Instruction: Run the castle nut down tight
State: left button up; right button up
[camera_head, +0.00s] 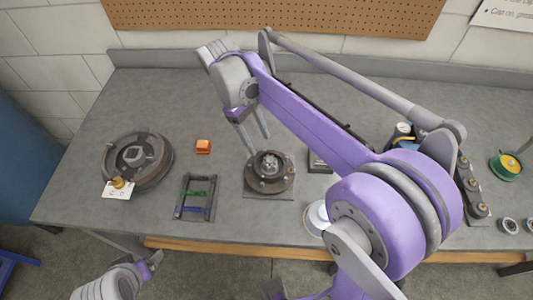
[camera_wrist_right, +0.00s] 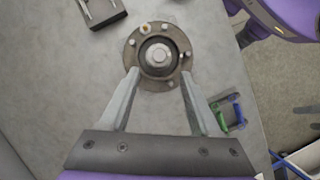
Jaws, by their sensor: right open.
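A round studded hub (camera_head: 270,172) stands on a square plate on the workbench in the head view. It also shows in the right wrist view (camera_wrist_right: 135,58), with a dark ring and a pale round centre. I cannot make out the castle nut as a separate piece there. My right gripper (camera_head: 255,145) is open and points down above the rear left of the hub.
A brake drum (camera_head: 138,160) with a white card (camera_head: 117,189) lies left on the grey bench (camera_head: 110,110). An orange block (camera_head: 203,146) and a small rack (camera_head: 195,197) with green and blue bars sit left of the hub. A green-yellow tin (camera_head: 505,167) stands right.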

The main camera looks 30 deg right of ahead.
aim_at(267, 157)
jog(key=x, duration=0.7)
jog(key=shift+d+f, duration=0.15)
jog(key=shift+f, duration=0.2)
jog(key=shift+c, duration=0.2)
